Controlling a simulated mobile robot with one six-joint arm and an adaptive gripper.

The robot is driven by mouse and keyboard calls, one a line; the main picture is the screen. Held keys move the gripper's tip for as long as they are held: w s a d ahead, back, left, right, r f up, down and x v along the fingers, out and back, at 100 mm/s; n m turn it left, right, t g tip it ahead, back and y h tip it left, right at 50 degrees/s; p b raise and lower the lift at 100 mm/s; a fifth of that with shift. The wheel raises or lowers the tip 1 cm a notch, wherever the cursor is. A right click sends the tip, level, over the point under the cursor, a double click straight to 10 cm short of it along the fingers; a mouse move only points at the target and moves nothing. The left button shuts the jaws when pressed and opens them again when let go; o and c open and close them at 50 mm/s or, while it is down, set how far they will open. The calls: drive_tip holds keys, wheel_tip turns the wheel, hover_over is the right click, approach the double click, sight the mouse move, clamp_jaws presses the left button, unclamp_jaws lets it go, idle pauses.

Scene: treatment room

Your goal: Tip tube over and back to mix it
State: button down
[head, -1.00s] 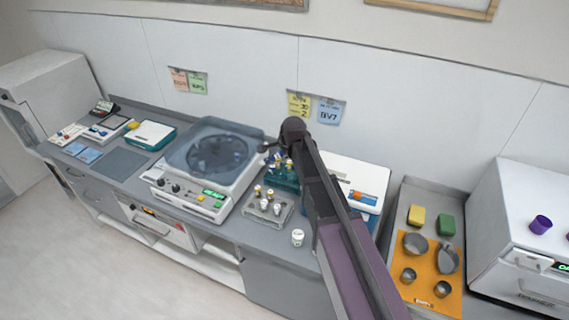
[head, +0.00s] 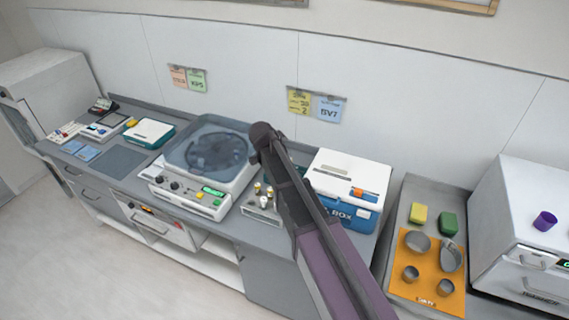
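Capped tubes (head: 268,191) with yellow and white caps stand in a small grey rack (head: 250,210) on the counter, right of the centrifuge. My arm crosses in front of the rack's right side and hides part of it. A teal rack behind the arm shows only as a sliver (head: 300,171). The end of my arm reaches up to just right of the centrifuge lid. My gripper is hidden behind the arm, so its fingers and anything in them cannot be seen. I cannot tell which tube is the task's tube.
The centrifuge (head: 180,196) with a clear round lid stands left of the rack. A white and blue box (head: 345,190) stands right of my arm. Farther right are an orange mat (head: 405,290) with metal bowls, and a white machine (head: 525,220). A dark mat (head: 118,162) lies bare at left.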

drive_tip(key=h+b, duration=0.1)
drive_tip(key=n+t+h+b, duration=0.1)
drive_tip(key=b, duration=0.1)
drive_tip(key=t+h+b, duration=0.1)
drive_tip(key=h+b, duration=0.1)
drive_tip(key=shift+f, duration=0.25)
drive_tip(key=shift+r+n+h+b, duration=0.25)
drive_tip(key=shift+n+h+b, duration=0.1)
drive_tip(key=shift+n+h, duration=0.05)
drive_tip(key=shift+r, duration=0.1)
drive_tip(key=shift+r+y+p, duration=0.15)
drive_tip(key=shift+y+p, duration=0.25)
drive_tip(key=shift+p, duration=0.55)
drive_tip(key=shift+m+g+y+p, duration=0.4)
drive_tip(key=shift+y+p, duration=0.1)
drive_tip(key=shift+p, duration=0.3)
drive_tip(key=g+y+p, duration=0.1)
drive_tip(key=y+p, duration=0.1)
drive_tip(key=m+y+p, duration=0.1)
drive_tip(key=y+p, duration=0.1)
drive_tip(key=y, duration=0.1)
drive_tip(key=shift+m+g, duration=0.3)
drive_tip(key=shift+g, duration=0.1)
drive_tip(key=y, duration=0.2)
drive_tip(key=m+g+y, duration=0.1)
drive_tip(key=shift+f+y+p, duration=0.3)
drive_tip(key=shift+y+p, duration=0.1)
drive_tip(key=shift+m+g+y+b, duration=0.5)
drive_tip(key=shift+g+y+b, duration=0.1)
drive_tip(key=shift+y, duration=1.4)
